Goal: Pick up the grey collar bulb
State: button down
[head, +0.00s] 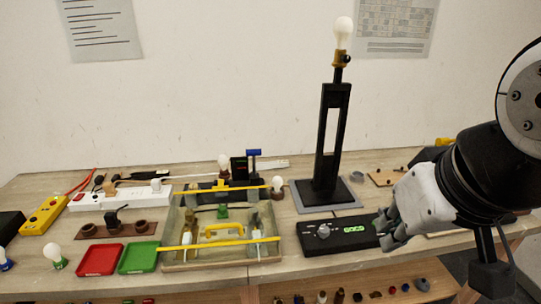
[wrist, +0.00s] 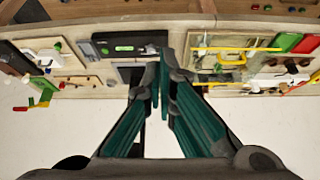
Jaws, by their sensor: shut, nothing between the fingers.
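I cannot pick out a bulb with a clearly grey collar. In the head view, one bulb with a blue collar (head: 4,259) and one with a green collar (head: 55,256) stand at the table's left. Two small bulbs with dark or brownish collars stand near the middle, one at the back (head: 224,163) and one by the tray's right corner (head: 278,186). Another bulb (head: 343,30) sits in a brass-coloured socket on the tall black lamp (head: 324,170). My gripper (head: 383,226) is at the right, over or beside the black control box (head: 340,235). In the wrist view its fingers (wrist: 160,82) are together and empty.
A clear tray (head: 180,262) with yellow bars fills the middle. Red (head: 100,260) and green (head: 138,257) trays, a white power strip (head: 120,196) and a yellow box (head: 42,214) lie left. Several small parts sit on the lower shelf (head: 352,275).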

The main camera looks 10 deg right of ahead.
aim_at(276, 181)
jog(key=i+l+u, duration=0.2)
jog(key=i, duration=0.3)
jog(key=i+l+u, duration=0.25)
jog(key=i+l, duration=0.2)
